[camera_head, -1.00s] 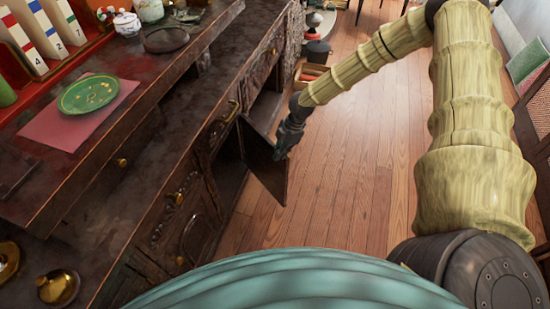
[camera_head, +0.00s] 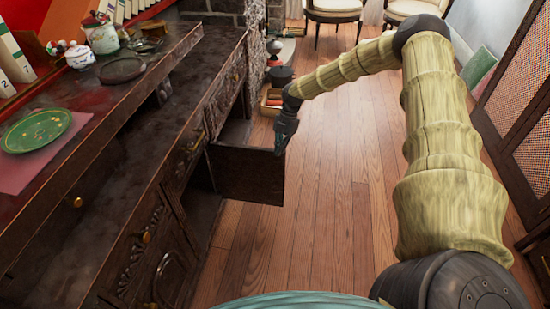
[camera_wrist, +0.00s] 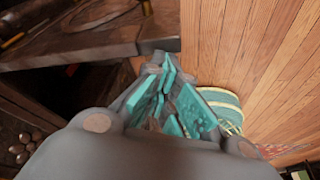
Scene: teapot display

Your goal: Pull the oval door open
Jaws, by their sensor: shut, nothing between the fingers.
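A dark wooden cabinet door (camera_head: 248,176) stands swung out from the cabinet front in the head view, its free edge to the right. I cannot make out an oval on the face shown. The dark opening (camera_head: 200,208) shows on the near side of the door. My gripper (camera_head: 280,147) is at the upper corner of the door's free edge; whether it touches is not clear. In the wrist view my gripper's teal fingers (camera_wrist: 163,100) are shut and empty, beside a dark wooden edge (camera_wrist: 125,50).
The cabinet's worktop (camera_head: 130,115) runs along the left, with a green plate (camera_head: 36,130) on it. Another carved door with a ring handle (camera_head: 165,275) is nearer. Open wooden floor (camera_head: 335,190) lies to the right; chairs (camera_head: 333,12) stand far off.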

